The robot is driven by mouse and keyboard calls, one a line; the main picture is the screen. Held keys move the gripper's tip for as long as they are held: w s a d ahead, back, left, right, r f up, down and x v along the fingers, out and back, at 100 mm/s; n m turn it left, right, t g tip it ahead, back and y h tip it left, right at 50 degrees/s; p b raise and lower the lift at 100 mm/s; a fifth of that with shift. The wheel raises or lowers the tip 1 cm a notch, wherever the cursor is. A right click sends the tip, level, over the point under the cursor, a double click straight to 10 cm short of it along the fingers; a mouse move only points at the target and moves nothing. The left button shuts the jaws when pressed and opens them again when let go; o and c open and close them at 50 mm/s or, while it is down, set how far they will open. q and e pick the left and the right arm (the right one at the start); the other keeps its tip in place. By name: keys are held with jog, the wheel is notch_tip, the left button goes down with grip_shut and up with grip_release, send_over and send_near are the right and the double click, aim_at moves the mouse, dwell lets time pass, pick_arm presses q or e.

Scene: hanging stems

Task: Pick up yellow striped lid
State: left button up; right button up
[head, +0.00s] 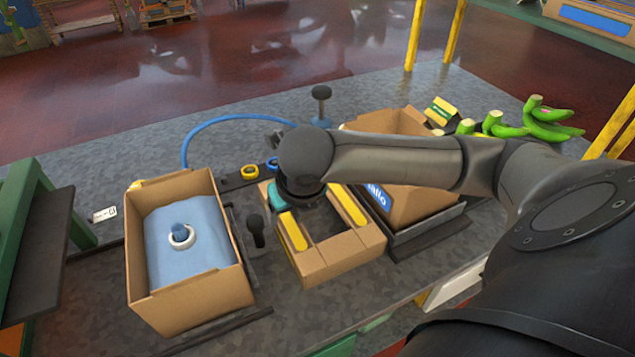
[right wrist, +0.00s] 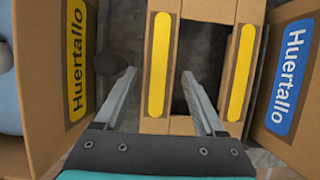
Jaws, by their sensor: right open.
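The yellow striped lid (head: 345,257) is a brown cardboard piece with two yellow strips along opposite sides and a dark rectangular opening between them. It lies in the middle of the table between two cardboard boxes. My right gripper (right wrist: 160,72) is open and empty, pointing down above the lid. In the right wrist view its fingers appear on either side of one yellow-striped side of the lid (right wrist: 158,60). I cannot tell whether they touch it. In the head view my right wrist and arm hide the lid's far part and the fingertips. My left gripper is not in view.
An open box (head: 190,300) holding a blue cloth-like filling and a white ring stands left. Another open box (head: 420,205) stands right, partly behind my arm. A dark knob (head: 256,228) rises between the left box and lid. Green bananas (head: 550,122) lie far right.

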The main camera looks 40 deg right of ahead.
aim_at(289, 221)
jog(key=b+x, duration=0.1)
jog(key=x, duration=0.2)
jog(key=shift+w+a+f, duration=0.1)
jog(key=shift+f, duration=0.15)
jog(key=shift+c, duration=0.2)
jog(key=shift+r, duration=0.1)
jog(key=c, duration=0.9)
jog(key=shift+o, duration=0.2)
